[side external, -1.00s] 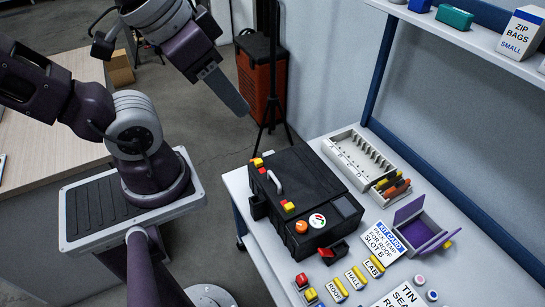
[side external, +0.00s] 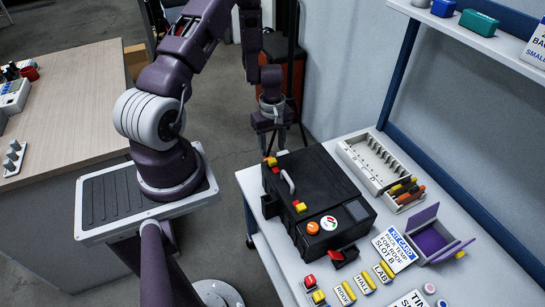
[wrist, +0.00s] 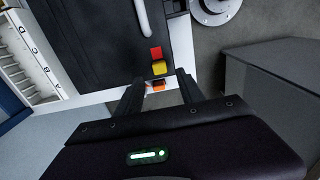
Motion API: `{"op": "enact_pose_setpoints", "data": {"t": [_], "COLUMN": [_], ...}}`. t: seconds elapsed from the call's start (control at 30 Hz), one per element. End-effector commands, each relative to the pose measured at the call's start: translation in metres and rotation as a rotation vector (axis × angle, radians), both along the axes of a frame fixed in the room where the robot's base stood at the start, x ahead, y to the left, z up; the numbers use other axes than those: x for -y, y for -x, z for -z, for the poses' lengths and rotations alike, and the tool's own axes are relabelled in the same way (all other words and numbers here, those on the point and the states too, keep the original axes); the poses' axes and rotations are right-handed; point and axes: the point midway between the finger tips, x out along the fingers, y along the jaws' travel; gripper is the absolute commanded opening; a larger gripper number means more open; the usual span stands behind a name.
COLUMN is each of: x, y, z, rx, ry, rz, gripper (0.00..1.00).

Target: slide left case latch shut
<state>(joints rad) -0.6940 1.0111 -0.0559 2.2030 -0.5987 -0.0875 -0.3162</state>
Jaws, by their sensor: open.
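A black case (side external: 322,215) lies closed on the white table, with a pale handle (side external: 288,182) on its left side. One latch with red and yellow parts (side external: 272,161) is at the far end of that side. A second red and yellow latch (side external: 300,207) is at the near end. My gripper (side external: 271,138) is open, pointing down at the far latch. In the wrist view, my gripper (wrist: 160,78) has its fingers on either side of the yellow latch piece (wrist: 159,68), with red above it and orange below it. I cannot tell whether the fingers touch it.
A white slotted tray (side external: 368,162) stands behind the case. A purple open box (side external: 432,241), a white text card (side external: 394,248) and several yellow-topped labels lie to the right. The case's latch side is close to the table edge, with the floor beyond.

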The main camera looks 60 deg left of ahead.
Motion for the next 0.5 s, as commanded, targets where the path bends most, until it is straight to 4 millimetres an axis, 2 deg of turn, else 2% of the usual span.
{"op": "enact_pose_setpoints", "data": {"t": [0.1,0.2,0.33,0.5], "x": [0.001,0.001,0.001,0.001], "y": [0.001,0.001,0.000,0.000], "z": [0.025,0.041,0.052,0.053], "rx": [-0.002,-0.002,0.001,0.001], "ry": [0.004,0.004,0.002,0.002], "rz": [0.002,0.002,0.004,0.006], "gripper": [0.45,0.45,0.45,0.45]}}
